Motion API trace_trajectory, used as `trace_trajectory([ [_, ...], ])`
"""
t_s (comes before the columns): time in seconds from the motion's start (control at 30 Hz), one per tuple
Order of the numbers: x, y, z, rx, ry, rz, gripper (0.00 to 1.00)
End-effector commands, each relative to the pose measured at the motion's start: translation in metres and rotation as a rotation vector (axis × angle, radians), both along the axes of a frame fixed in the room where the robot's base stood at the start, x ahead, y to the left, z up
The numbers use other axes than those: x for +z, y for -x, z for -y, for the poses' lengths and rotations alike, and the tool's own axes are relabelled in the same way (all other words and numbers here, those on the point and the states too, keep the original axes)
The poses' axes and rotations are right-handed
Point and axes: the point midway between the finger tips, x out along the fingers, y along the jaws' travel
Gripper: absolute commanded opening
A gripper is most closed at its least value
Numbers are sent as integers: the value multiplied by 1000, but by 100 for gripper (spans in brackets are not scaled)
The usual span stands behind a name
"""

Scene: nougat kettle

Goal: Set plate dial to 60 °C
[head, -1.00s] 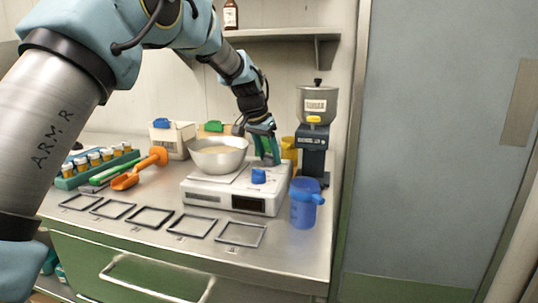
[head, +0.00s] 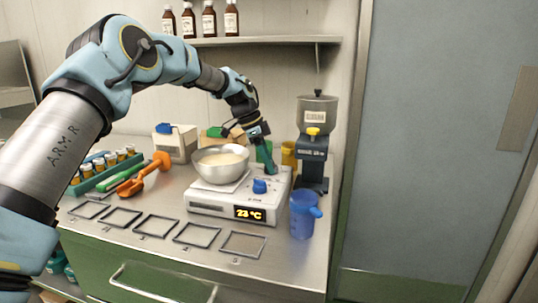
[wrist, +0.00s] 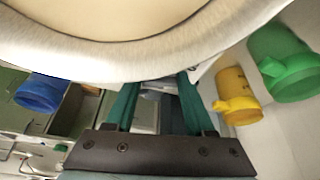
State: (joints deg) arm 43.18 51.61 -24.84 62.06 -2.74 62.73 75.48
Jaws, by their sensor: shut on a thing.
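The white hot plate (head: 217,211) stands on the steel bench, and its lit display (head: 248,214) reads 23 °C. The blue dial (head: 259,186) sits on its top at the front right; no hand is on it. A steel bowl (head: 207,172) of pale mixture rests on the plate and fills the top of the wrist view (wrist: 130,36). My gripper (head: 270,168) is down at the plate's right rear, behind the dial, beside the bowl. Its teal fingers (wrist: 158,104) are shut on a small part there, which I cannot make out.
A blue jug (head: 303,215) stands right of the plate. A yellow jug (head: 289,154) and a dark grinder (head: 313,160) are behind. A green jug (wrist: 290,66) shows in the wrist view. Empty frames (head: 156,226), an orange scoop (head: 132,186) and a vial rack (head: 92,183) lie left.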

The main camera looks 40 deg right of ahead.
Motion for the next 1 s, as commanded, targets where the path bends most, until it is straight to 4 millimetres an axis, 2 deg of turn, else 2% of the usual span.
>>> trace_trajectory([
  [0.07,4,-1,1,-72,1,-4,0],
  [0.5,3,-1,3,-450,0,-2,0],
  [0.73,1,-1,4,-576,-1,-1,0],
  [1.0,0,-1,3,-643,-2,0,0],
])
